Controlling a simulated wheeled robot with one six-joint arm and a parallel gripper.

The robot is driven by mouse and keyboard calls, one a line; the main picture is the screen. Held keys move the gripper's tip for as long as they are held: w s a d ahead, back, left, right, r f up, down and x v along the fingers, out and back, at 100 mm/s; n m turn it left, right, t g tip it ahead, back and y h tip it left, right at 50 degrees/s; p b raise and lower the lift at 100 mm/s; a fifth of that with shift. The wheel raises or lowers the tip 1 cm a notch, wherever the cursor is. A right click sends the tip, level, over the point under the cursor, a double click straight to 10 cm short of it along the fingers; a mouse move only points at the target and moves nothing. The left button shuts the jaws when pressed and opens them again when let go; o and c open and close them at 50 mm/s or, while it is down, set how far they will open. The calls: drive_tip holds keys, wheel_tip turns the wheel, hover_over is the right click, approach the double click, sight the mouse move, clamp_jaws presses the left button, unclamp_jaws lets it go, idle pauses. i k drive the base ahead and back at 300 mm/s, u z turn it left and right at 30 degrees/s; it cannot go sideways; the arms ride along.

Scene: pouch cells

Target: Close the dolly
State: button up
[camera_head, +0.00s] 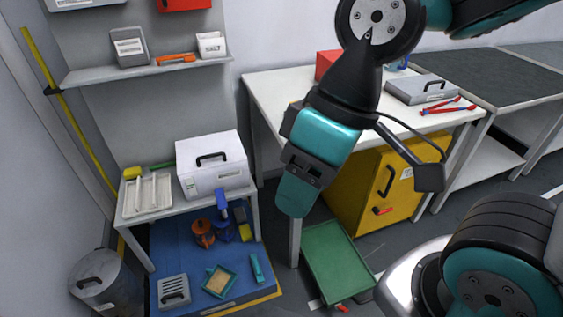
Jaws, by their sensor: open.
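My gripper (294,203) hangs from the top middle, its teal end pointing down, seen from the side. It is open, and nothing shows held in it. It appears in front of the white table's left leg, above and left of a low green tray-like thing (338,266) on the floor. That green thing has a flat bed with a raised rim and a small red part at its near end. It may be the dolly, but I cannot tell for sure. Its underside is hidden.
A yellow cabinet (368,196) with a black handle stands under the white table (268,87). At left, a low bench (133,222) holds a white case (212,178); a blue mat (190,255) with several items lies below. A grey bin (105,283) stands front left.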

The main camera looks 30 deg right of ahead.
sight(340, 273)
drive_tip(key=z, duration=1.1)
drive_tip(key=i, duration=0.35)
drive_tip(key=u, duration=0.45)
